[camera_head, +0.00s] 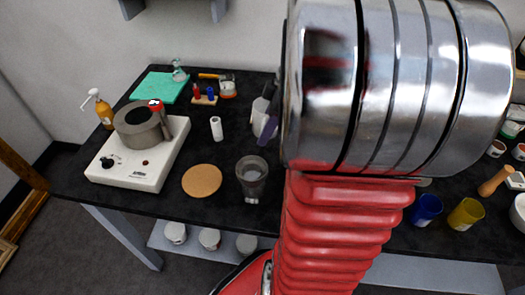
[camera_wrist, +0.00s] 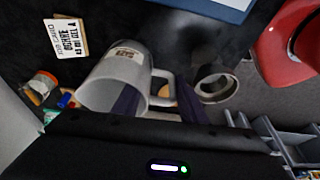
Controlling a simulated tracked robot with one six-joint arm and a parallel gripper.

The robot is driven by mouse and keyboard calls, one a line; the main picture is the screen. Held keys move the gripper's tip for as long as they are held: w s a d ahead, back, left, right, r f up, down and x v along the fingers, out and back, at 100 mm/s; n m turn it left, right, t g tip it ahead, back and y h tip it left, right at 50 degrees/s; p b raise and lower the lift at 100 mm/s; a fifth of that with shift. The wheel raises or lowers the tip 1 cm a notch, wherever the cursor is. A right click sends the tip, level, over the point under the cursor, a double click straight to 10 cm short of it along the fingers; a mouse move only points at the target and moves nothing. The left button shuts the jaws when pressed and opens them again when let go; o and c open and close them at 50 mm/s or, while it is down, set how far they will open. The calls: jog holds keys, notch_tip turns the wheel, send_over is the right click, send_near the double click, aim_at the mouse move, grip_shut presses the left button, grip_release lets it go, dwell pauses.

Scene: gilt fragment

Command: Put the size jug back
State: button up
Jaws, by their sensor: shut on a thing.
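The size jug is a pale grey-white jug with a small label and a loop handle. It fills the middle of the wrist view (camera_wrist: 108,78), tilted in that picture. In the head view the jug (camera_head: 260,115) is partly hidden behind my arm. My gripper (camera_wrist: 160,102) is shut on it, with dark purple fingers at the handle side. In the head view one finger of my gripper (camera_head: 270,122) shows beside the jug. A white hotplate (camera_head: 130,172) with a grey round pot (camera_head: 140,130) stands at the left of the black table. A round cork mat (camera_head: 202,181) lies bare.
A pump bottle (camera_head: 103,110) and green mat (camera_head: 160,88) are at the back left. Blue (camera_head: 427,209) and yellow (camera_head: 465,214) cups stand at right. A job card (camera_wrist: 66,38) lies near the jug.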

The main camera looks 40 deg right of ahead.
jog(key=shift+a, duration=0.1)
jog(key=shift+f, duration=3.15)
jog(key=shift+f, duration=1.85)
jog(key=o, duration=1.4)
jog(key=shift+c, duration=0.2)
